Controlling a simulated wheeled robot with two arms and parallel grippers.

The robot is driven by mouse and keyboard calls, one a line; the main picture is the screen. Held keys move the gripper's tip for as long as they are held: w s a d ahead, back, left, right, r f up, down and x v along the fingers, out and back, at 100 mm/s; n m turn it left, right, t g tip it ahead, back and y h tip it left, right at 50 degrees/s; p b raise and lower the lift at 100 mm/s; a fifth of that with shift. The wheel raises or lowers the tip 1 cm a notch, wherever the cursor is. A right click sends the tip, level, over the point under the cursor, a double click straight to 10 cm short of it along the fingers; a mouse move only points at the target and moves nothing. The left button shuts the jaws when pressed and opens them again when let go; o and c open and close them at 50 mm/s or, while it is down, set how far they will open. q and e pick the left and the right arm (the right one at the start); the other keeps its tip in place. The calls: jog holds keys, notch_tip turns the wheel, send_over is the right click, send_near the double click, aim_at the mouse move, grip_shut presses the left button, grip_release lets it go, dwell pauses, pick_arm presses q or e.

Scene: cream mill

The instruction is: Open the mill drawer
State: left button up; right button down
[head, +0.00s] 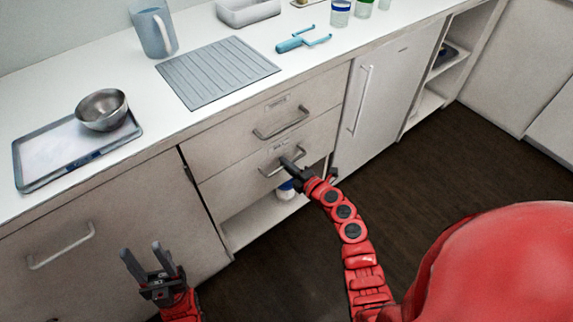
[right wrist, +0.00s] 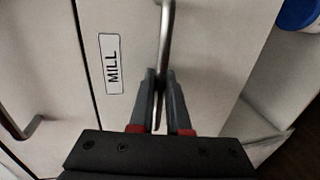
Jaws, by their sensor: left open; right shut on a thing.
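The mill drawer (head: 232,186) is the lower of two drawers in the cream cabinet and looks closed, about flush with its neighbours. Its MILL label (right wrist: 112,64) reads clearly in the right wrist view. Its metal bar handle (head: 266,174) also shows in the right wrist view (right wrist: 166,30), running between the fingers. My right gripper (head: 290,168) is shut on this handle; its fingers show in the right wrist view (right wrist: 161,88). My left gripper (head: 143,250) is open and empty, low in front of the left cabinet.
Another drawer with a bar handle (head: 281,123) is just above. An open shelf (head: 262,220) below holds a blue and white item (head: 286,188). A tray (head: 42,160) with a metal bowl (head: 102,110) stands on the counter. The dark floor (head: 420,165) in front is clear.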

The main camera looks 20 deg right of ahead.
dwell(0.6)
jog(key=f+v, duration=0.3)
jog(key=v, duration=1.3)
jog(key=s+f+p+v, duration=0.1)
jog(key=f+v, duration=0.3)
jog(key=v, duration=1.2)
jog(key=shift+s+d+r+p, duration=0.2)
jog(key=shift+s+d+p, duration=0.1)
jog(key=shift+s, duration=0.15)
jog(key=c, duration=0.9)
grip_release()
jog(key=p+v, duration=0.1)
jog(key=v, duration=1.6)
jog(key=shift+s, duration=0.2)
